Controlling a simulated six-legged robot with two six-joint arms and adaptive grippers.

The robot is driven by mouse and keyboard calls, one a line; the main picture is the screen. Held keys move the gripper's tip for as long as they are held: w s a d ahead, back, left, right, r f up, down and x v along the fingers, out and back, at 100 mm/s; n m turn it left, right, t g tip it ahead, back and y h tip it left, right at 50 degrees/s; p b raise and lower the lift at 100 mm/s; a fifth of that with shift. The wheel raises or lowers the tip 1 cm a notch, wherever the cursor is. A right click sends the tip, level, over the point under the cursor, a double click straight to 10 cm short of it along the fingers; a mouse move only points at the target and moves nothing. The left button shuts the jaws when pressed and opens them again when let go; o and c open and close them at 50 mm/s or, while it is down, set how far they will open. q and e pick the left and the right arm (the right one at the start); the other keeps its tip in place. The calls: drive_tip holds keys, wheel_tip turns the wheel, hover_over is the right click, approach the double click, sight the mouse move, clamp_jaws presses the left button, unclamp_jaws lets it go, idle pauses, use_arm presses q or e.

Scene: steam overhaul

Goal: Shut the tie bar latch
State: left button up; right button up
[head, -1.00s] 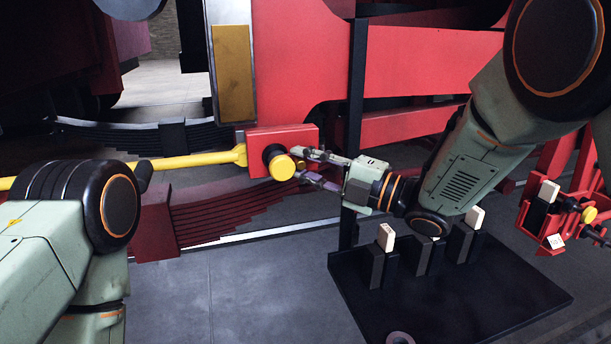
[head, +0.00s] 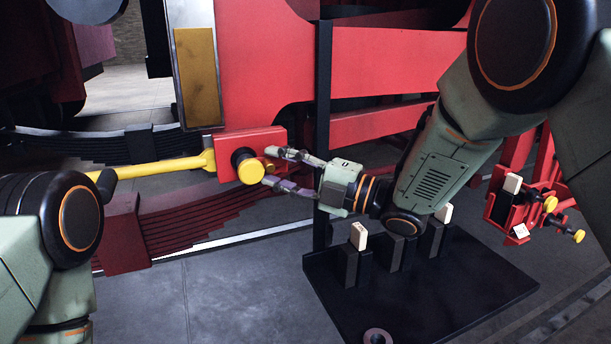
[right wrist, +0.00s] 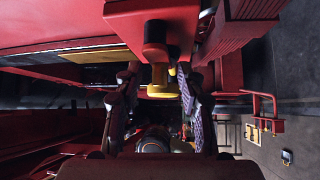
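A yellow tie bar (head: 160,168) runs from the left to a red block (head: 262,138) on the red frame. A black boss with a round yellow knob (head: 250,171) stands out from the block; I take this as the latch. My right gripper (head: 270,167) is open, its fingers pointing left at the knob, one tip above and one below its right side. In the right wrist view the yellow knob (right wrist: 158,78) shows between the two spread fingers (right wrist: 157,84), with gaps beside it. I cannot tell whether either finger touches it. My left arm shows at the left, its gripper out of view.
A black stand (head: 420,290) with several upright posts and pale tags sits below my right arm. A black upright post (head: 322,130) rises behind the gripper. A red fixture (head: 512,205) with yellow knobs is at the right. Grey floor (head: 215,295) is clear at lower middle.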

drive_tip(key=v, duration=1.1)
drive_tip(key=shift+d, duration=0.2)
drive_tip(key=shift+a+f, duration=0.1)
